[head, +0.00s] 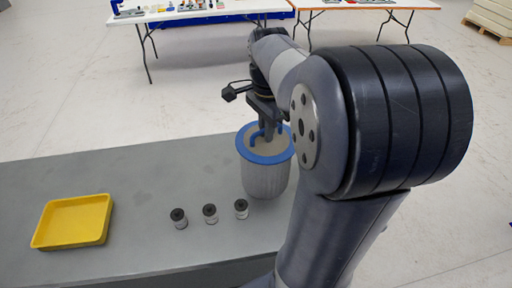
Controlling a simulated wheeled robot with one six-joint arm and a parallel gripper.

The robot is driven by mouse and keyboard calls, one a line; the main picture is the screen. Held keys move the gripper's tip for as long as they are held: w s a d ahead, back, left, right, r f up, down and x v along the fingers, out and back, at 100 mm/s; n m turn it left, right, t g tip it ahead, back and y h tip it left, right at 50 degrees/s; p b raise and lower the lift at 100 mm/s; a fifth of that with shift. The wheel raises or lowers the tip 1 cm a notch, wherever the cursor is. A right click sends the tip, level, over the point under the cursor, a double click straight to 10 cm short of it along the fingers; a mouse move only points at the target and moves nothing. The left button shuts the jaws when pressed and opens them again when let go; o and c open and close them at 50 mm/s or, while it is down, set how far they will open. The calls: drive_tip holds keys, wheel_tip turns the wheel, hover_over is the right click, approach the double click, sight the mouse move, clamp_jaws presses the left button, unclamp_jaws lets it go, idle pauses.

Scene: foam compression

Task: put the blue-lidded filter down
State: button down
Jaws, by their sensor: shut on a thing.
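The blue-lidded filter (265,178) is a light grey cylinder with a blue rim and a blue handle on top. It stands upright at the right part of the grey table (130,172), partly behind my arm. My gripper (268,133) points down at the top of the filter and is shut on it, apparently at the blue handle. The fingertips are small and partly hidden. I cannot tell whether the filter's base touches the table top.
Three small jars with black caps (179,218) (210,213) (241,208) stand in front left of the filter. A yellow tray (74,222) lies at the left. The table between tray and filter is mostly clear. White tables (215,12) stand far behind.

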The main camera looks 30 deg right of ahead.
sight(266, 148)
drive_tip(key=shift+f, duration=3.15)
drive_tip(key=c, duration=1.5)
unclamp_jaws()
drive_tip(key=shift+f, duration=0.15)
wheel_tip(266, 148, up, 12)
drive_tip(key=shift+r, duration=0.2)
